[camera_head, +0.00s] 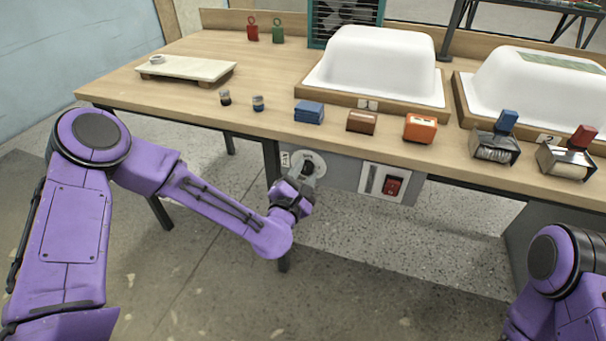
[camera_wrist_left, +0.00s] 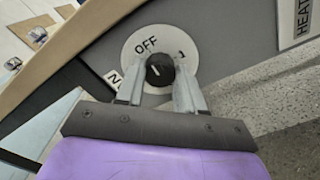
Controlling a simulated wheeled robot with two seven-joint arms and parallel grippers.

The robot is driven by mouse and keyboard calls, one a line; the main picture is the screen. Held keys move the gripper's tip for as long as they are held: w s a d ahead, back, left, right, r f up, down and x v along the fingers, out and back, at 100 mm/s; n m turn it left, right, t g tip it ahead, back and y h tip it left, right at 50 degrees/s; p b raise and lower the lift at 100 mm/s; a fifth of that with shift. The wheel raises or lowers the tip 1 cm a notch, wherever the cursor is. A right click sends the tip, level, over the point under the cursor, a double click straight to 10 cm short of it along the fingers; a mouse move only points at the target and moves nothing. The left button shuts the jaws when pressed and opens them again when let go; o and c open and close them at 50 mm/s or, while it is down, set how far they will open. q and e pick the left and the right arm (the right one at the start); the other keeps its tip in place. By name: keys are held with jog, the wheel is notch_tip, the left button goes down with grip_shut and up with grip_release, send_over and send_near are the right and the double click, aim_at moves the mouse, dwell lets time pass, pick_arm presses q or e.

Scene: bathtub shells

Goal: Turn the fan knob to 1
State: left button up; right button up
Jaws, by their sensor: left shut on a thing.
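The fan knob (camera_wrist_left: 159,70) is a small black dial at the centre of a round white plate (camera_wrist_left: 133,48) marked OFF and 1. The plate also shows in the head view (camera_head: 316,157), on the grey panel under the table's front edge. The white line on the knob points up and left, close to OFF, with the 1 to its right. My left gripper (camera_head: 304,172) is shut on the knob, one finger on each side in the left wrist view. The fingers and wrist hide part of the plate. My right gripper is out of view; only part of that arm shows.
A red rocker switch (camera_head: 392,186) on a white plate sits right of the dial. A HEAT label shows in the wrist view (camera_wrist_left: 302,18). The wooden tabletop (camera_head: 190,100) overhangs above, with stamps, blocks and white tub shells (camera_head: 375,62). A fan (camera_head: 345,12) stands behind.

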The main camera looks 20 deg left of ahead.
pick_arm(q)
jog(key=m, duration=0.4)
jog(key=shift+m, duration=0.4)
jog(key=m, duration=0.8)
jog(key=shift+f+m+p, duration=0.1)
jog(key=shift+m+p, duration=0.3)
jog(key=shift+m, duration=1.8)
jog(key=o, duration=1)
jog(key=shift+o, duration=0.2)
